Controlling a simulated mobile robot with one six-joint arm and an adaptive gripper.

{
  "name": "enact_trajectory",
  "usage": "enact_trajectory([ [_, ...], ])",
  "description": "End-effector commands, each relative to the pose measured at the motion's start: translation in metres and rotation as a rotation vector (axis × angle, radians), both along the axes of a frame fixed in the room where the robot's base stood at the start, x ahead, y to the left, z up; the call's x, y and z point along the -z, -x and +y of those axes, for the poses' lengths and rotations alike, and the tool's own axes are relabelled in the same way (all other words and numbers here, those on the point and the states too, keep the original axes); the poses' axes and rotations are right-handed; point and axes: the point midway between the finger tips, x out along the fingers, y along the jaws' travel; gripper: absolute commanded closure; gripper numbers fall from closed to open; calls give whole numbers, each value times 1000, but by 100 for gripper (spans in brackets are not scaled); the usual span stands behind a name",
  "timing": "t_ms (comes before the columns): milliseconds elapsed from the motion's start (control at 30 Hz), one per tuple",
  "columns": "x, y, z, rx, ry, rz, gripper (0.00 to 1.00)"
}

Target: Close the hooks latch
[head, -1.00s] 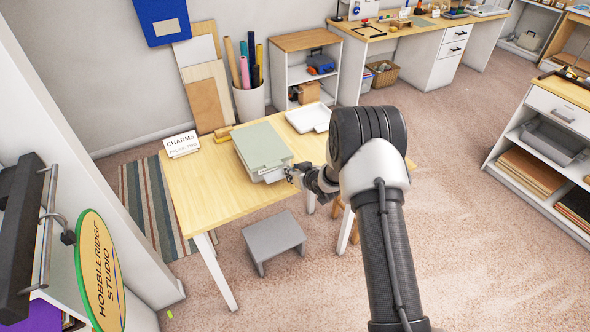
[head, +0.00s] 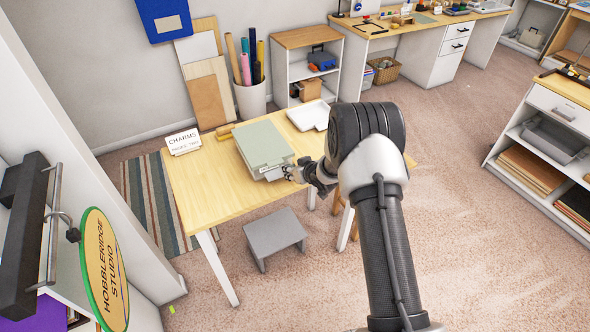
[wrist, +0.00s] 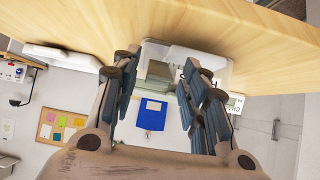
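A flat, pale grey-green case (head: 262,145) lies on the wooden table (head: 200,192), with a lighter piece at its front edge. My gripper (head: 288,172) is at the front right corner of this case. In the wrist view my gripper (wrist: 158,90) has its two dark fingers spread apart, with nothing held between them. I cannot make out the latch itself or whether the fingers touch the case.
A white tray (head: 310,116) lies behind the case to the right. A "CHARMS" sign (head: 184,142) stands at the table's back left. A grey step stool (head: 275,234) is on the floor in front. The table's left front is clear.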

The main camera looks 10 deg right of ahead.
Motion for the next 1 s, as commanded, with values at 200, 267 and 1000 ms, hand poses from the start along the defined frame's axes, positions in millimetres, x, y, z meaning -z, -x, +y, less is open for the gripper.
enact_trajectory([
  [200,0,0,0,0,0,-1,57],
  [267,0,0,0,0,0,-1,57],
  [1000,-72,84,-25,1,0,-1,57],
])
